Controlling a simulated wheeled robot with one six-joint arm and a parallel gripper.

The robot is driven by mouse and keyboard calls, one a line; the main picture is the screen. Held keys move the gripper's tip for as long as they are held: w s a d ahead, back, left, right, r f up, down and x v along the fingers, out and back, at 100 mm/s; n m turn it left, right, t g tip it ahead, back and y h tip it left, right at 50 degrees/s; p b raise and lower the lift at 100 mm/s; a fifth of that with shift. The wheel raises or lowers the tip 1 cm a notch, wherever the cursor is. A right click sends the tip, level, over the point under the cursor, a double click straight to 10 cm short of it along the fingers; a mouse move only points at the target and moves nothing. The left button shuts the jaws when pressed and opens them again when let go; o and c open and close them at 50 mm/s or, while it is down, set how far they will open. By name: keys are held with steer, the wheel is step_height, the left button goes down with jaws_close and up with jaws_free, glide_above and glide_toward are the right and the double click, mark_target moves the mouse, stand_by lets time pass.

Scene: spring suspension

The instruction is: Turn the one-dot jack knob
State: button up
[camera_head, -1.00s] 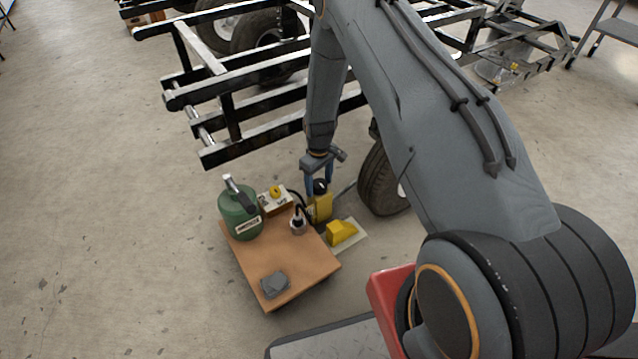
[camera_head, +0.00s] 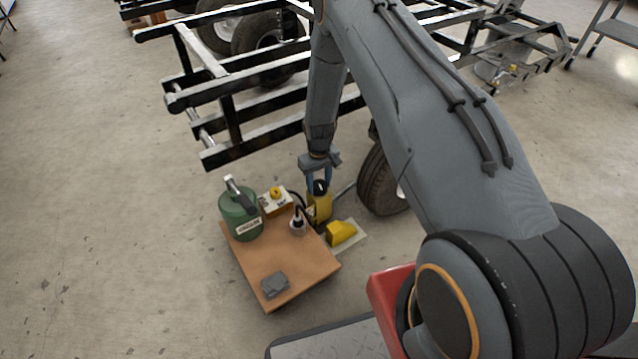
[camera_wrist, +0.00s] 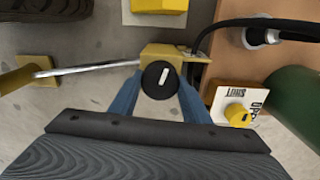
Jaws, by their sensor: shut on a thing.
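The jack knob (camera_head: 320,187) is a round black knob with a white bar on its top. It sits on a yellow jack body (camera_head: 322,207) beside the wooden board. In the wrist view the knob (camera_wrist: 160,80) is face-on, its white bar nearly upright and tilted slightly right. I cannot make out a dot marking. My gripper (camera_head: 320,180) points down over the jack, with its blue fingers on both sides of the knob. In the wrist view my gripper (camera_wrist: 159,88) is shut on the knob. The fingertips are partly hidden behind it.
A yellow wedge (camera_head: 342,232) lies nearby. A tyre (camera_head: 380,185) and black frame (camera_head: 270,147) stand close behind. Floor at left is clear.

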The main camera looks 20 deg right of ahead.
steer(key=m+p, duration=0.1)
steer(key=m, duration=0.2)
steer(key=shift+r+m, duration=0.1)
steer(key=shift+m, duration=0.3)
steer(key=m, duration=0.3)
steer(key=shift+d+m+p, duration=0.1)
steer(key=shift+m+p, duration=0.2)
steer(key=m, duration=0.3)
steer(key=shift+m, duration=0.3)
steer(key=m+p, duration=0.1)
steer(key=m, duration=0.3)
steer(key=shift+m, duration=0.3)
steer(key=m, duration=0.3)
steer(key=shift+m, duration=0.3)
steer(key=m, duration=0.3)
steer(key=shift+s+m+p, duration=0.1)
steer(key=shift+m+p, duration=0.2)
steer(key=m, duration=0.4)
steer(key=shift+m, duration=1.8)
